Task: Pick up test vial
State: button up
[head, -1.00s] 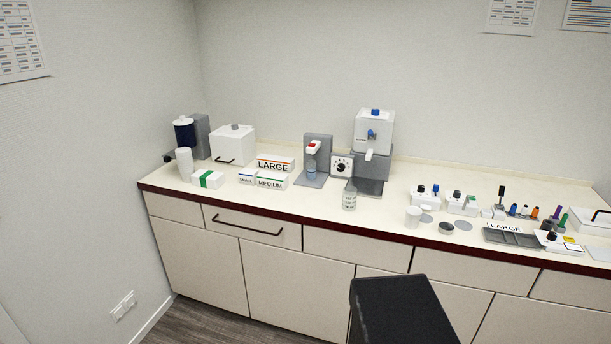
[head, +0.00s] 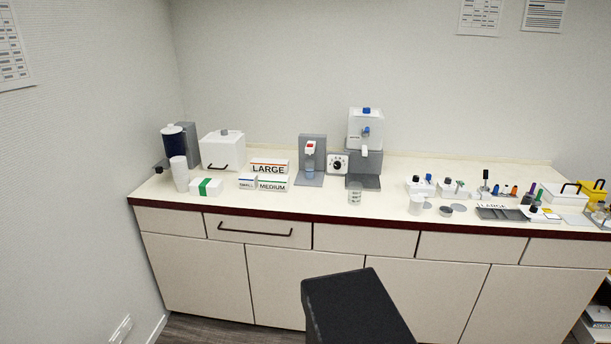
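I cannot tell for certain which item is the test vial. A small clear container with printed marks (head: 354,197) stands upright near the counter's front edge, below the white machine with blue parts. Several small vial-like items with coloured caps, including a purple one (head: 531,189), stand at the right of the counter, too small to make out. My gripper is not in view, so whether it is open or holds anything is hidden.
The counter (head: 330,205) has a dark red front edge. Boxes marked LARGE (head: 269,166) and MEDIUM (head: 272,184) stand left of a grey dispenser (head: 312,150). A grey tray (head: 502,213) lies at the right. Clear counter lies between the MEDIUM box and the marked container.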

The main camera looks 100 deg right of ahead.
aim_at(310, 170)
jog(key=i, duration=0.25)
jog(key=z, duration=0.65)
jog(key=k, duration=0.1)
jog(key=z, duration=3.25)
jog(key=i, duration=0.15)
jog(key=u, duration=0.25)
